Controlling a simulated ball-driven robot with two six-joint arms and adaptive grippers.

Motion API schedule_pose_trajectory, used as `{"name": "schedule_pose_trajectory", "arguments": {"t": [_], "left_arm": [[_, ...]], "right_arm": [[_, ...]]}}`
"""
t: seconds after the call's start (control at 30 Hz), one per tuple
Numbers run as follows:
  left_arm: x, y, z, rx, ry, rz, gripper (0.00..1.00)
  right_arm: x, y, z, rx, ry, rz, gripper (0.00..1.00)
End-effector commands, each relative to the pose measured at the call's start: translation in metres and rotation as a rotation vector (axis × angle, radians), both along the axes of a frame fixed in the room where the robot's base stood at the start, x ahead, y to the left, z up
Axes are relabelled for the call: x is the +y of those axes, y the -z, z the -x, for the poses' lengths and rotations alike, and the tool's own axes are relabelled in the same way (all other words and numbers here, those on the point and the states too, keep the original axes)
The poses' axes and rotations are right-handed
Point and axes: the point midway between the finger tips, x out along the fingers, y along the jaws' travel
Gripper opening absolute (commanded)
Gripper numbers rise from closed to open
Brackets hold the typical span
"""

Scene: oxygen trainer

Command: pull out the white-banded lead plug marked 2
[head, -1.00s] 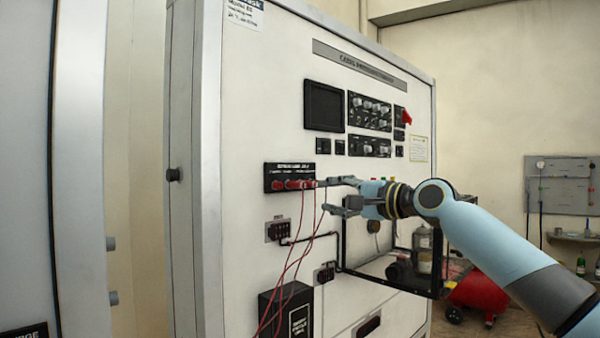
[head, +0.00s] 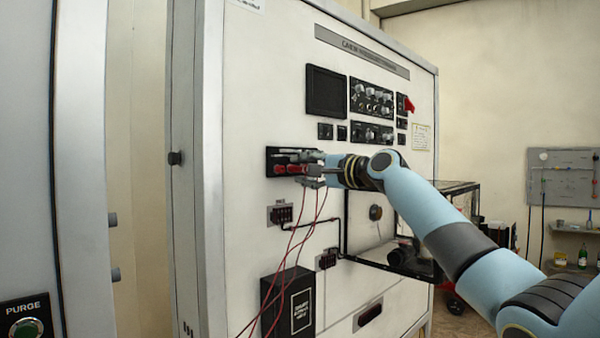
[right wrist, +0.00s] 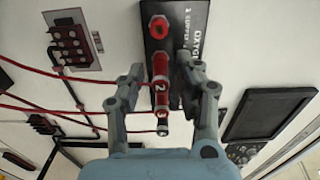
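The lead plug marked 2 (right wrist: 161,84) is red with a white band and shows in the middle of the right wrist view, in the black socket panel (right wrist: 205,18). My right gripper (right wrist: 160,66) is open, with one finger on each side of this plug and a visible gap to both. In the head view my right gripper (head: 303,170) is at the socket panel (head: 271,153), over its right part. Red plugs (head: 280,170) show beside the fingers there; their marks are too small to read. My left gripper is not in view.
Another red plug (right wrist: 159,27) sits farther along the panel. Red leads (head: 292,235) hang below the panel. A dark terminal block (head: 281,214) and a black box (head: 290,300) are lower on the cabinet. A black-framed shelf (head: 400,264) juts out below my right arm.

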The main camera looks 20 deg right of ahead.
Motion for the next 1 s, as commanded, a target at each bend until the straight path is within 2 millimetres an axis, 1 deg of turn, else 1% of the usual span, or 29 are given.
{"name": "schedule_pose_trajectory", "arguments": {"t": [0.47, 1.0], "left_arm": [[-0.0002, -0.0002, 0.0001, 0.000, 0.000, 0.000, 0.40], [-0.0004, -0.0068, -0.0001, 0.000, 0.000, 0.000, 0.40]], "right_arm": [[0.0001, 0.0000, -0.0004, 0.000, 0.000, 0.000, 0.34], [0.0002, -0.0001, -0.0003, 0.001, 0.000, 0.000, 0.34]]}}
